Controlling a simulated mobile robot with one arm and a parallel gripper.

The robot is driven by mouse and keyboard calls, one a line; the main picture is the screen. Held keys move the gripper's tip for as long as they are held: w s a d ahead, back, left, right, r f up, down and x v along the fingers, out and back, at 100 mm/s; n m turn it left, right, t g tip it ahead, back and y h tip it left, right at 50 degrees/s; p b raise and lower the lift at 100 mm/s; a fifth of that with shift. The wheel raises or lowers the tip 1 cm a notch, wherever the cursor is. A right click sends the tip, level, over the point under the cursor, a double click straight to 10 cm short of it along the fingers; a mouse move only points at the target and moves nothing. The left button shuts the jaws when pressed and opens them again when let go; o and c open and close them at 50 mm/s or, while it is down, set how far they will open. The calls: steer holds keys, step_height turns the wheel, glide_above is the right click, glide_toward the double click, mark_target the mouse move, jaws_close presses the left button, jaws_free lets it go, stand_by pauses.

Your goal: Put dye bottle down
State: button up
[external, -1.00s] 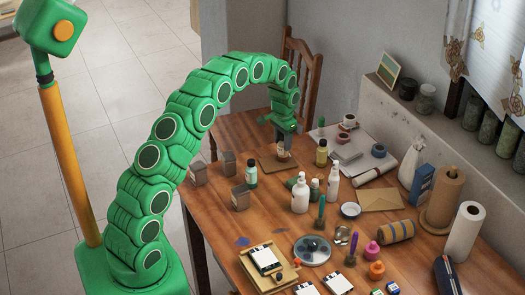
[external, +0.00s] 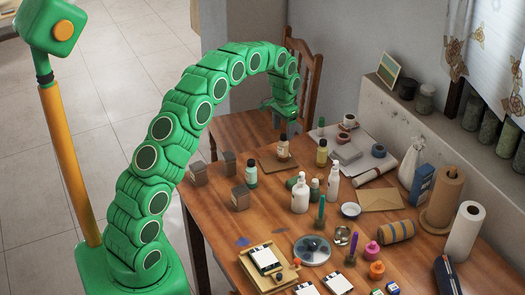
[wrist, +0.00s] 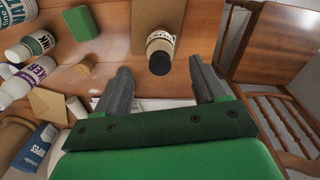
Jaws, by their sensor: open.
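The dye bottle (external: 283,147), small with a pale label and a dark cap, stands upright on a thin brown board (external: 268,163) near the far left edge of the table. In the wrist view the bottle (wrist: 160,46) shows its black cap towards me, and the board (wrist: 150,14) is beneath it. My gripper (external: 284,125) is open and empty just above and behind the bottle. In the wrist view its two fingers (wrist: 160,66) are spread wide, with the bottle beyond the fingertips and apart from them.
Several grey tins (external: 240,197) and a green-labelled bottle (external: 251,175) stand left of the board. A yellow bottle (external: 321,153) stands to its right, with white bottles (external: 300,194) nearer. A wooden chair (external: 302,65) is behind the gripper.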

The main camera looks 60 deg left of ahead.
step_height(320, 180, up, 7)
steer(key=s+d+r+m, duration=0.1)
steer(key=s+d+r, duration=0.5)
steer(key=s+d, duration=0.4)
steer(key=s+d+r, duration=0.6)
steer(key=s+d, duration=0.1)
steer(key=d, duration=0.5)
steer(key=s+d, duration=0.4)
steer(key=s, duration=0.6)
steer(key=s+d+g, duration=0.1)
steer(key=s+d, duration=0.2)
steer(key=s, duration=0.8)
steer(key=s+d+f, duration=0.1)
steer(key=s+d, duration=0.3)
steer(key=s, duration=0.6)
steer(key=shift+s+d+m+g, duration=0.25)
steer(key=shift+d+m+g, duration=0.1)
steer(key=shift+m+g, duration=0.05)
steer(key=shift+o, duration=0.3)
